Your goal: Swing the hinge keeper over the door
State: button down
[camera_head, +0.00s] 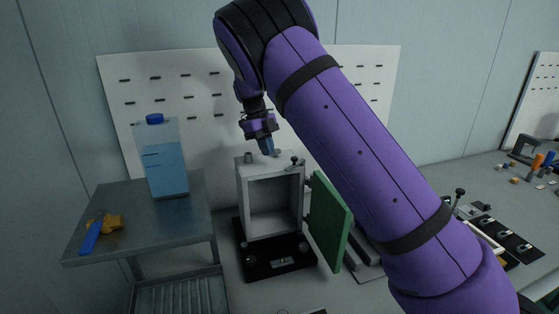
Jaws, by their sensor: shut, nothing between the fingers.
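A pale grey open-fronted box (241,196) stands on a black base plate (280,264). Its green door (329,222) hangs on the right side and stands swung open. A small dark-knobbed part (294,161), which looks like the hinge keeper, sits at the top right front corner above the door side; its exact pose is too small to tell. My gripper (268,150) points down just above the box top, left of that part, and is shut with nothing in it. Whether its tips touch the box top cannot be told.
A metal side table (135,225) at left holds a blue-capped bottle (166,165) and a blue and orange tool (95,232). A white pegboard (130,85) stands behind. My arm hides part of the bench right of the door. Small parts (516,180) lie at far right.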

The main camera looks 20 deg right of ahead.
aim_at(295, 163)
jog(key=x, duration=0.2)
jog(key=shift+s+d+f, duration=0.2)
jog(key=shift+s+f, duration=0.05)
jog(key=shift+s, duration=0.1)
jog(key=shift+s+d+r, duration=0.1)
jog(key=shift+s+d, duration=0.5)
jog(key=shift+s, duration=0.4)
jog(key=shift+s+d, duration=0.3)
jog(key=shift+s, duration=0.15)
jog(key=shift+s+d+n+t+h, duration=0.15)
jog(key=shift+s+n+t+h, duration=0.2)
jog(key=shift+s+n, duration=0.55)
jog(key=s+d+n+t+h, duration=0.1)
jog(key=s+d+n+t, duration=0.3)
jog(key=n, duration=0.9)
jog(key=d, duration=0.3)
jog(key=shift+s, duration=0.35)
jog(key=shift+d, duration=0.25)
jog(key=shift+a, duration=0.1)
